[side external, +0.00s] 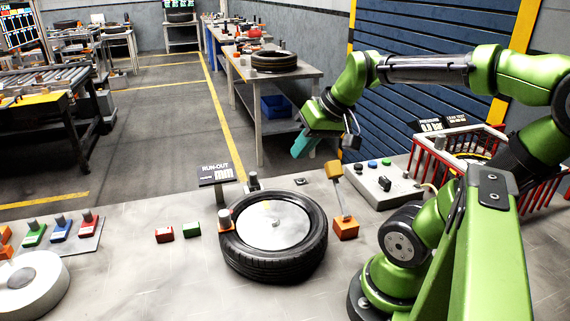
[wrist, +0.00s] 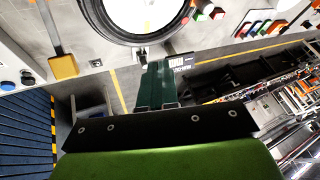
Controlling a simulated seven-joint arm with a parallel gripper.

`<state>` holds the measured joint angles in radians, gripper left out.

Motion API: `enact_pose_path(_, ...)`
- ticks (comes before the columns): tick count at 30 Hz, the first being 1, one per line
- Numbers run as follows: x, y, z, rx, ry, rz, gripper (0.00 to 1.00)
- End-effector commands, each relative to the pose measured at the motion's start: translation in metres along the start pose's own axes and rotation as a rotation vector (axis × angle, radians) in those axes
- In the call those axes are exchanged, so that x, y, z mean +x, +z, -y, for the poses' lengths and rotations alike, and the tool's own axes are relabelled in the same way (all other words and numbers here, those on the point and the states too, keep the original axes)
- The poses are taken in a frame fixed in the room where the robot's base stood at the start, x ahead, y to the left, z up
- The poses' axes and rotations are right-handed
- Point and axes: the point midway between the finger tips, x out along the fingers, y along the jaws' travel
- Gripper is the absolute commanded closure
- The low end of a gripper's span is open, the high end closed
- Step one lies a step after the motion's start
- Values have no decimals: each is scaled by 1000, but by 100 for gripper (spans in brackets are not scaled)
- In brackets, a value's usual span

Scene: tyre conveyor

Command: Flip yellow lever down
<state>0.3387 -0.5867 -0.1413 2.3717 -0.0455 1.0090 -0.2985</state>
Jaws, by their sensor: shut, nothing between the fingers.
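The yellow lever (side external: 333,170) has a yellow block on top of a thin metal shaft. It stands up from an orange base (side external: 346,228) to the right of the tyre, leaning slightly left. In the wrist view its yellow block (wrist: 63,67) shows at the upper left, with the shaft running up to the picture's top edge. My gripper (side external: 303,146) is in the air to the upper left of the lever, with teal fingers together and empty. In the wrist view my gripper (wrist: 158,68) is to the right of the yellow block, apart from it.
A tyre (side external: 275,265) with a silver disc lies on the bench just left of the lever. A control box (side external: 385,185) with buttons stands to its right, near a red wire basket (side external: 540,180). Red and green blocks (side external: 190,229) lie left of the tyre, and a run-out display (side external: 214,174) stands behind.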

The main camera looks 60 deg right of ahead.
Motion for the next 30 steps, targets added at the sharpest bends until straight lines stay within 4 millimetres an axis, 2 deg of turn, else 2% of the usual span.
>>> enact_pose_path(1, -4, -8, -19, -22, 25, 8, 100)
enact_pose_path(6, -20, -21, -70, -188, 70, 51, 100)
enact_pose_path(15, -52, -23, -136, -561, 74, 129, 100)
enact_pose_path(21, -70, -19, -157, -863, 30, 166, 100)
enact_pose_path(27, -77, -18, -154, -1143, -27, 172, 100)
enact_pose_path(30, -78, -17, -151, -1227, -49, 173, 100)
